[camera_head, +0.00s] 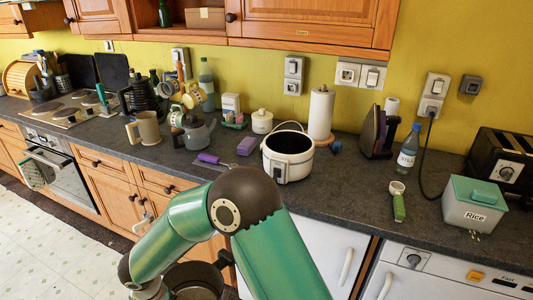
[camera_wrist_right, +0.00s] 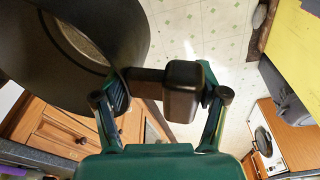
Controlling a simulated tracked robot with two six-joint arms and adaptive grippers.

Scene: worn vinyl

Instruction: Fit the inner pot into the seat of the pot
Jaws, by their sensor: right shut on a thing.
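The pot (camera_head: 281,166) is a white cooker body on the worktop, with its open top showing a dark inside in the head view. The inner pot (camera_head: 197,283) is a dark round vessel low at the bottom of the head view, in front of the cabinets and below worktop height. In the right wrist view the inner pot (camera_wrist_right: 126,28) fills the upper left, and its side handle (camera_wrist_right: 181,92) reaches between the fingers. My right gripper (camera_wrist_right: 165,104) is shut on that handle. In the head view its fingers cannot be made out. My left gripper is not in view.
A paper roll (camera_head: 320,113) stands behind the pot, and a purple sponge (camera_head: 247,145) lies to its left. A grey kettle (camera_head: 195,134) stands further left. A green scoop (camera_head: 398,203), water bottle (camera_head: 408,150) and rice box (camera_head: 473,207) are on the right. Worktop between pot and scoop is clear.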

